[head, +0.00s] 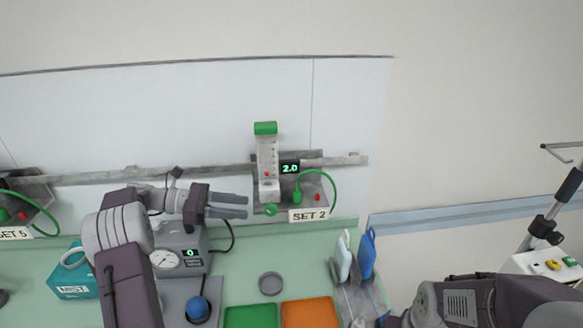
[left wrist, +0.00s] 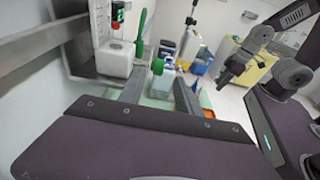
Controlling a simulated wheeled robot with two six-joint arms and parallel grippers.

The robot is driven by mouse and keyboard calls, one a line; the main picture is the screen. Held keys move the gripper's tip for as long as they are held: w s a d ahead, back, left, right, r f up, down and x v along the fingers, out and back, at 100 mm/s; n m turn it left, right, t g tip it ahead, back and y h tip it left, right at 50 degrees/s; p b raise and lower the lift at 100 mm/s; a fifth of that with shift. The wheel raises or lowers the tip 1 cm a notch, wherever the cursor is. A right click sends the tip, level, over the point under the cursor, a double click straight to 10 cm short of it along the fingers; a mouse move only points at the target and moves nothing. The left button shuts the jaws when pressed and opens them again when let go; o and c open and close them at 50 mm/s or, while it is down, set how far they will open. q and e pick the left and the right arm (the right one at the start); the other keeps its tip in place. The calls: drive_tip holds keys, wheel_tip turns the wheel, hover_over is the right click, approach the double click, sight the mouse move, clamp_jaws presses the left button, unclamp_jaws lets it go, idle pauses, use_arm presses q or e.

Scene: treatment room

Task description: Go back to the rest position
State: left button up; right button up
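My left gripper (head: 228,206) is held above the bench, left of the SET 2 flowmeter unit (head: 268,165), with its fingers pointing right. Its two fingers are apart and nothing shows between them; the left wrist view also shows the open fingers (left wrist: 159,92). A green knob beyond them overlaps the gap in that view. Part of my right arm (head: 470,304) is in the lower right of the head view, with its gripper out of that picture. A dark gripper end (left wrist: 236,69), seemingly my right one, shows in the left wrist view, too small to read its fingers.
A gauge box (head: 190,252) stands below the left gripper. A MIST box (head: 74,281), a grey round cup (head: 270,283), a green tray (head: 250,317) and an orange tray (head: 310,314) are on the bench. A wall rail runs behind.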

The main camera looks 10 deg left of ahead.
use_arm(q)
drive_tip(key=s+d+r+m+g, duration=0.3)
drive_tip(key=d+r+m+g, duration=0.15)
drive_tip(key=d, duration=0.65)
drive_tip(key=s+d+f+m+g+y, duration=0.2)
drive_tip(key=s+d+f+y, duration=0.3)
drive_tip(key=s+d, duration=0.4)
drive_tip(key=s+a+f+m+y, duration=0.5)
drive_tip(key=s+f, duration=0.5)
drive_tip(key=a+f+m+t+y, duration=0.3)
drive_tip(key=a+f+m, duration=0.3)
drive_tip(key=a+m, duration=0.3)
drive_tip(key=shift+w+f+y, duration=0.15)
drive_tip(key=shift+f+y, duration=0.05)
drive_tip(key=shift+y, duration=0.7)
drive_tip(key=shift+m+t, duration=0.25)
